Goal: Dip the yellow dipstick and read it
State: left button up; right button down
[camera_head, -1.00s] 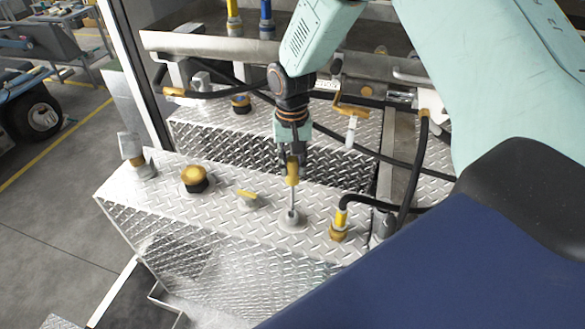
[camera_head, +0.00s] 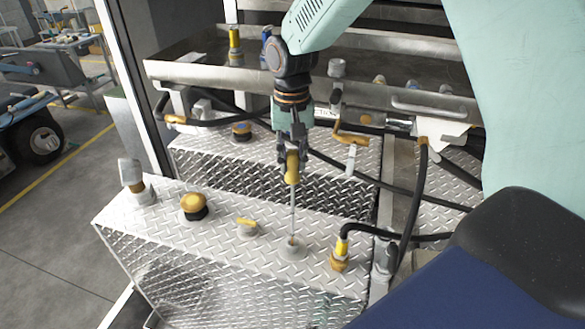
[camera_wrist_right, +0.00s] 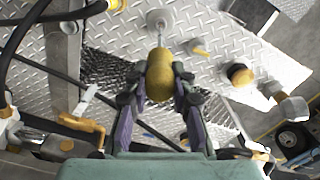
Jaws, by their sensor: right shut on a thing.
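The yellow dipstick (camera_head: 292,168) has a yellow handle and a thin metal rod. My right gripper (camera_head: 291,150) is shut on the handle from above. The rod runs down, nearly upright, to a round grey port (camera_head: 292,247) on the diamond-plate tank top. The rod's lower end is at or in the port opening; I cannot tell how deep. In the right wrist view the handle (camera_wrist_right: 160,75) sits between my fingers, with the port (camera_wrist_right: 158,20) beyond it. No markings on the rod are readable. My left gripper is not in view.
Black hoses (camera_head: 405,200) run at the right. A metal shelf (camera_head: 210,75) stands behind. Space above the port is clear.

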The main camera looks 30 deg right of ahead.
jog(key=shift+r, duration=2.85)
jog(key=shift+f, duration=0.2)
